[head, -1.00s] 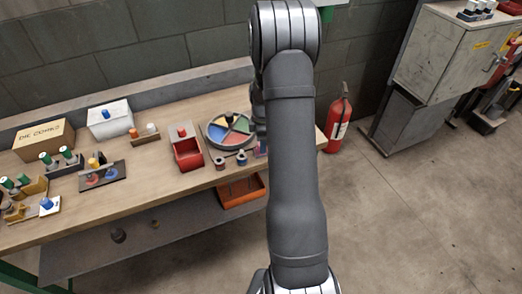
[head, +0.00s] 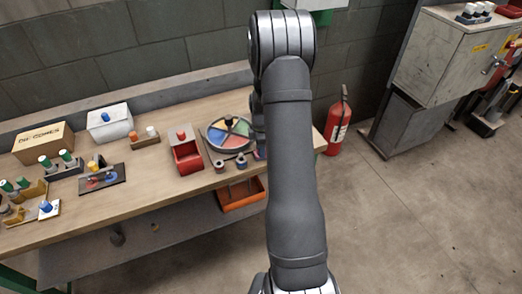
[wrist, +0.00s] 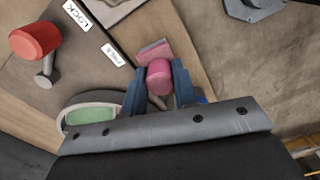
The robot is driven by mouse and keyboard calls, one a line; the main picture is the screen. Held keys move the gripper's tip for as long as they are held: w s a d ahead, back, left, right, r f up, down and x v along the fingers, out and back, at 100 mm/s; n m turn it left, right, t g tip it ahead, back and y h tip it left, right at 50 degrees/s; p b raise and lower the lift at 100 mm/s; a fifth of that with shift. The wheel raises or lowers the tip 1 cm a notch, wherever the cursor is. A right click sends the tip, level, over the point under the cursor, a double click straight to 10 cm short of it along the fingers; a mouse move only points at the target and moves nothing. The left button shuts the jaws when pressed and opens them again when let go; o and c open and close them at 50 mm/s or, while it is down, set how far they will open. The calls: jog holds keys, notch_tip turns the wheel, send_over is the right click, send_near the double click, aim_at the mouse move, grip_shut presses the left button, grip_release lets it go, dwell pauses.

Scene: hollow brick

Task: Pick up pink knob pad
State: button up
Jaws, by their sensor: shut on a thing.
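The pink knob pad shows in the wrist view as a rounded pink knob (wrist: 159,74) on a flat pink pad (wrist: 153,50). My gripper (wrist: 157,82) has its two blue fingers on either side of the knob, shut on it. Whether the pad touches the surface below cannot be told. In the head view my arm covers most of the gripper and the pad at the bench's right end.
A round tray with coloured sections (head: 228,147) lies close to my gripper; its pale rim with a green section (wrist: 95,116) shows in the wrist view. A red knob (wrist: 34,41) stands at the left. A red bin (head: 187,160) and several knobs line the bench (head: 130,210).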

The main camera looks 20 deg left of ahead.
jog(key=shift+r, duration=0.6)
notch_tip(320, 180, up, 3)
jog(key=shift+f, duration=0.15)
jog(key=d+r, duration=0.7)
jog(key=d, duration=0.4)
jog(key=shift+s+d, duration=0.35)
jog(key=shift+s, duration=0.05)
